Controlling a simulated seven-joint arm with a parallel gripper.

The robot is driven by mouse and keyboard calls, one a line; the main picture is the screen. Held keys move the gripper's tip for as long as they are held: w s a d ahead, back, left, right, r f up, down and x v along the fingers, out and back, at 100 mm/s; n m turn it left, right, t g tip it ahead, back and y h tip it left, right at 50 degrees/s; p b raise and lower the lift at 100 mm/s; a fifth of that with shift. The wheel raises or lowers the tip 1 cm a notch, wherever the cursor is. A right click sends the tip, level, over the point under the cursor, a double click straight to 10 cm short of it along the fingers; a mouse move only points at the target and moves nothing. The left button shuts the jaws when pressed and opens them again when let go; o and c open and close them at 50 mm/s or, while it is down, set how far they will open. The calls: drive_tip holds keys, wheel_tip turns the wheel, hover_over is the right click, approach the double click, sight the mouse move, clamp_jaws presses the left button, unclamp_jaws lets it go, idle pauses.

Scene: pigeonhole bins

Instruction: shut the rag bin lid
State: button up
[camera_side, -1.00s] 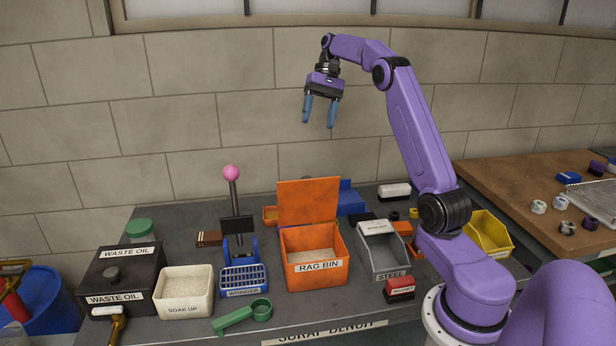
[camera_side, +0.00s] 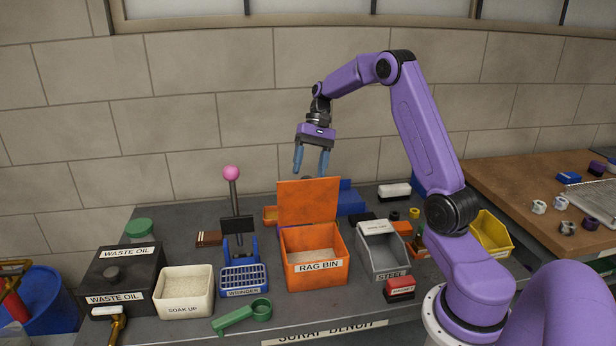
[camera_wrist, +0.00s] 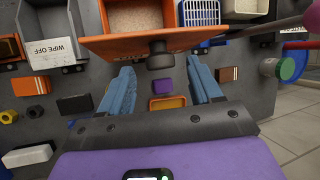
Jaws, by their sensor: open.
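The orange rag bin (camera_side: 316,273) stands on the bench with its label facing front. Its orange lid (camera_side: 308,203) stands upright, hinged at the bin's back edge, so the bin is open. My gripper (camera_side: 311,171) is open and empty, above and just behind the lid's top edge. In the wrist view my gripper (camera_wrist: 162,86) has its blue fingers spread, with the lid (camera_wrist: 150,42) seen beyond them from above. A dark knob (camera_wrist: 160,55) sits on the lid's back face, between the fingertips in that view. I see no contact.
The blue wringer (camera_side: 243,279) with its pink-knobbed lever (camera_side: 231,173) stands left of the bin. The grey steel bin (camera_side: 383,255) is close on the right. A small orange tray (camera_wrist: 167,103) and a purple block (camera_wrist: 162,87) lie behind the lid.

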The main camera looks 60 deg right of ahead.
sight(307, 199)
drive_tip(key=shift+x, duration=1.5)
clamp_jaws()
drive_tip(key=shift+r, duration=0.1)
drive_tip(key=shift+s, duration=0.1)
